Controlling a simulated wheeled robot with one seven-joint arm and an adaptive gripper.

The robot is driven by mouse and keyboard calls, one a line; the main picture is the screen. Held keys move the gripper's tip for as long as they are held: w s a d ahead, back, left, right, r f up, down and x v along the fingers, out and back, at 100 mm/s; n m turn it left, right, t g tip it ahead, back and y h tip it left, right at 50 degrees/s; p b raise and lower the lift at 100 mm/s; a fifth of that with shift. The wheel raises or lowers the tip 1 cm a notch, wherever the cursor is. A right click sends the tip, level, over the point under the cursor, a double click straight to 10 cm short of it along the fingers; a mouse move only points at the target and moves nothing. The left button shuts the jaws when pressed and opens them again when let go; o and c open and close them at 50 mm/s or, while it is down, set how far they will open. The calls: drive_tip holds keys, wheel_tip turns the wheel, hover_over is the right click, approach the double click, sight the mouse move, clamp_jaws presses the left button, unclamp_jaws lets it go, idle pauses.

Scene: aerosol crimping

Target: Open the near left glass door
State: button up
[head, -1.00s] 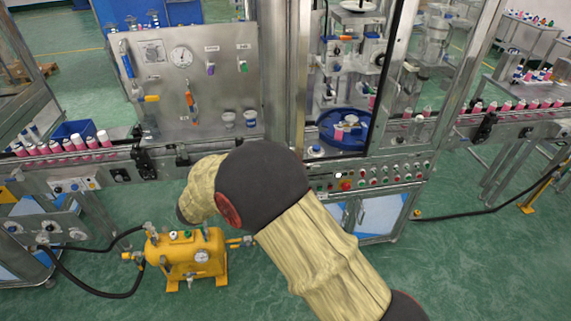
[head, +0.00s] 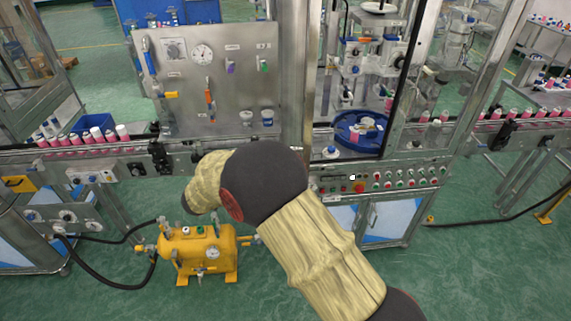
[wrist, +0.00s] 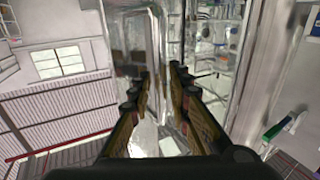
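The machine's near glass front (head: 340,95) stands right of the steel gauge panel in the head view, framed by steel posts and a dark upright edge (head: 404,85). I cannot tell whether its door is ajar. My gripper (wrist: 159,82) shows in the wrist view with its two fingers apart and nothing visibly held. A pale, rounded metal outline (wrist: 156,25) lies beyond and between the fingers; I cannot tell whether it is a door handle. In the head view my arm's bend hides the gripper.
A steel panel (head: 180,105) with a gauge stands left of the glass. A conveyor with pink bottles (head: 95,136) runs at left. A control panel with buttons (head: 400,178) sits below the glass. A yellow tank (head: 196,252) with black hoses stands on the floor. Green floor is clear at lower right.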

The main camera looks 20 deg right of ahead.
drive_tip(key=shift+o, duration=0.5)
drive_tip(key=s+a, duration=0.1)
drive_tip(key=a, duration=1)
drive_tip(key=shift+s+a, duration=0.4)
